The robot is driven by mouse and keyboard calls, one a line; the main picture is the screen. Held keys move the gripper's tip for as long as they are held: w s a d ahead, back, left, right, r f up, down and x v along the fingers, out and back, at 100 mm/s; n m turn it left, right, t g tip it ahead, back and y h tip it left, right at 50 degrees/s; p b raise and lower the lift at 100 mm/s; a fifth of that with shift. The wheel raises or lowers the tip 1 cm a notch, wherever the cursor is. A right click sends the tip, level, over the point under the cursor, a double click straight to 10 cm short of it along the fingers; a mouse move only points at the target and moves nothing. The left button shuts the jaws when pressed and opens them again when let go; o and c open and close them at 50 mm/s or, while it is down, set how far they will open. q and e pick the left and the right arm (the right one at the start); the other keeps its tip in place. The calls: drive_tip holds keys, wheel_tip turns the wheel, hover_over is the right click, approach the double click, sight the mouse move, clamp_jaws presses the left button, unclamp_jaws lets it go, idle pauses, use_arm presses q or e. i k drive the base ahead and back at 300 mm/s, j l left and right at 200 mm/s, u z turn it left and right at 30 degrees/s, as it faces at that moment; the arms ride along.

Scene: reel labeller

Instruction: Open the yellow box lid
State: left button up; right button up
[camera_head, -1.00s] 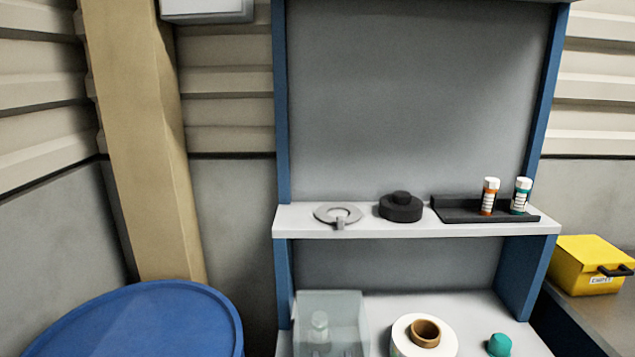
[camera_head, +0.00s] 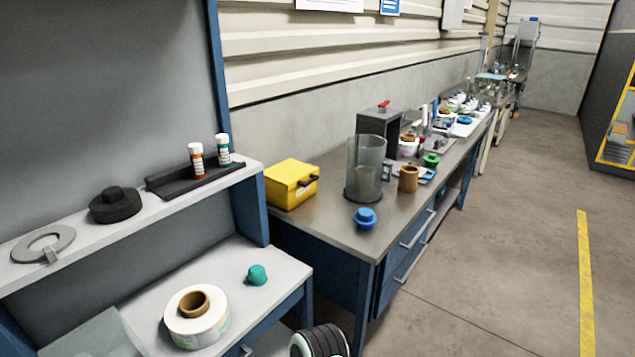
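The yellow box (camera_head: 287,187) sits at the near left end of the grey workbench, beside the blue upright of the shelf unit. Its yellow lid (camera_head: 290,172) is closed. Neither of my grippers shows in the head view.
A clear cylinder (camera_head: 364,170), a brown roll (camera_head: 408,179) and a blue knob (camera_head: 365,217) stand right of the box on the bench (camera_head: 330,226). The shelf (camera_head: 140,214) holds two small bottles (camera_head: 197,160). A label reel (camera_head: 196,317) lies below. The floor (camera_head: 490,270) at right is open.

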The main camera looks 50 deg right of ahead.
sight(291, 173)
drive_tip(key=z, duration=1.5)
drive_tip(key=i+l+u, duration=0.1)
drive_tip(key=u, duration=0.3)
drive_tip(key=i+l+u, duration=0.1)
drive_tip(key=u, duration=0.25)
drive_tip(key=i+l+u, duration=0.1)
drive_tip(key=u, duration=0.3)
drive_tip(key=k+l, duration=0.05)
drive_tip(key=l, duration=0.05)
